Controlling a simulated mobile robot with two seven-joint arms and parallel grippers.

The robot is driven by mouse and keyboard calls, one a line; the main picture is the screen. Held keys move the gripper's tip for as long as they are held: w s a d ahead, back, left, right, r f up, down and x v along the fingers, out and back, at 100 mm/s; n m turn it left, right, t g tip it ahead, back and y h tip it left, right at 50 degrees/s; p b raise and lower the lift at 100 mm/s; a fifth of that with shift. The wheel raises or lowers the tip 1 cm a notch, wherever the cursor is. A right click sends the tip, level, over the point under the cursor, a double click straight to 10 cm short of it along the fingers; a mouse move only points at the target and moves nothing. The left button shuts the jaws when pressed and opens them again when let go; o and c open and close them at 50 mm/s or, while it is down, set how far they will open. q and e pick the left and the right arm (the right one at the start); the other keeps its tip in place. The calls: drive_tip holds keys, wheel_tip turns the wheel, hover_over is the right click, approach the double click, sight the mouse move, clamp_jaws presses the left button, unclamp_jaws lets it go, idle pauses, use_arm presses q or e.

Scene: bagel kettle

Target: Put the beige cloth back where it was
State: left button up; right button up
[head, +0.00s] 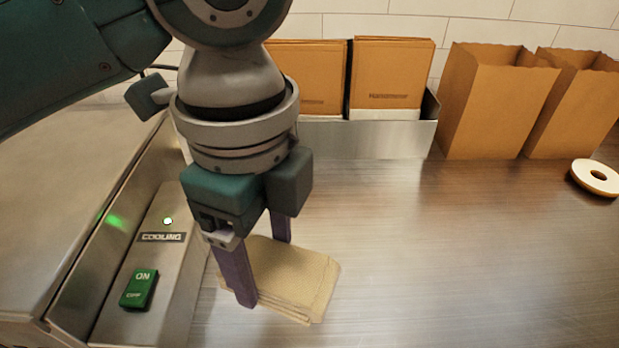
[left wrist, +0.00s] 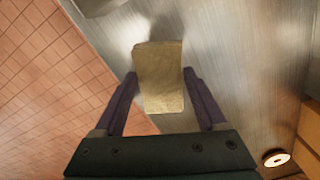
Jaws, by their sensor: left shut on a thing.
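The beige cloth (head: 302,282) is a folded, layered rectangular pad at the bottom middle of the head view, by the steel counter (head: 430,250). It also shows in the left wrist view (left wrist: 159,92). My left gripper (head: 265,268) points down from above, with one purple finger on each side of the cloth; it is shut on the cloth. In the left wrist view the fingers (left wrist: 160,76) flank the cloth's sides. Whether the cloth rests on the counter or hangs just above it, I cannot tell. My right gripper is not in view.
A steel machine with a green ON/OFF switch (head: 139,288) and a COOLING label (head: 163,237) stands at left. The counter's right middle is clear.

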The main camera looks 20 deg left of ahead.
use_arm(q)
wheel_tip(320, 180, down, 6)
drive_tip(key=shift+f+b, duration=0.1)
drive_tip(key=shift+b, duration=0.25)
drive_tip(key=shift+a+f+b, duration=0.1)
drive_tip(key=shift+f+b, duration=0.25)
drive_tip(key=shift+f, duration=1.45)
drive_tip(key=shift+f, duration=0.2)
drive_tip(key=o, duration=1.1)
drive_tip(key=shift+o, duration=0.2)
drive_tip(key=shift+r, duration=0.1)
wheel_tip(320, 180, up, 12)
drive_tip(key=shift+r+p, duration=0.15)
drive_tip(key=shift+p, duration=0.9)
